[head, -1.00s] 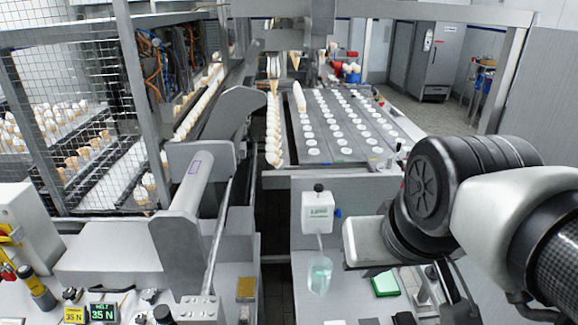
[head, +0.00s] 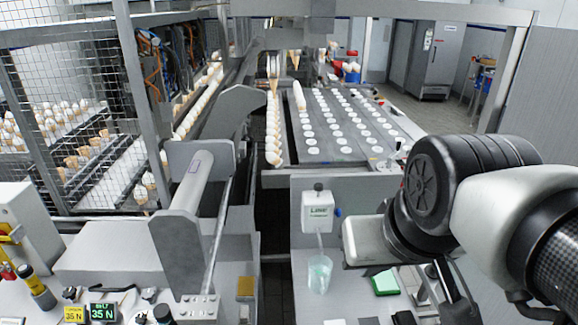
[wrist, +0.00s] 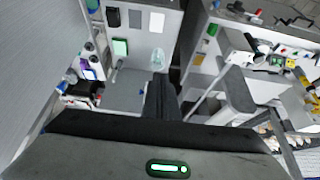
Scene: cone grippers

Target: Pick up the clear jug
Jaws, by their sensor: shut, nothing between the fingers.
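The clear jug (head: 319,275) stands upright on the grey worktop below a small white dispenser labelled in green. It is pale and see-through with a faint blue-green tint. In the wrist view the jug (wrist: 158,58) shows beyond my fingertips, in line with them and apart from them. My gripper (wrist: 160,82) is shut and empty, its dark fingers together. In the head view the hand shows right of the jug and higher in the picture; its fingertips cannot be made out there.
The white dispenser (head: 318,210) has its spout directly above the jug. A green block (head: 384,283) lies right of the jug on the worktop. A grey machine (head: 180,235) with a roller is to the left, across a dark gap. Cone conveyors lie behind.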

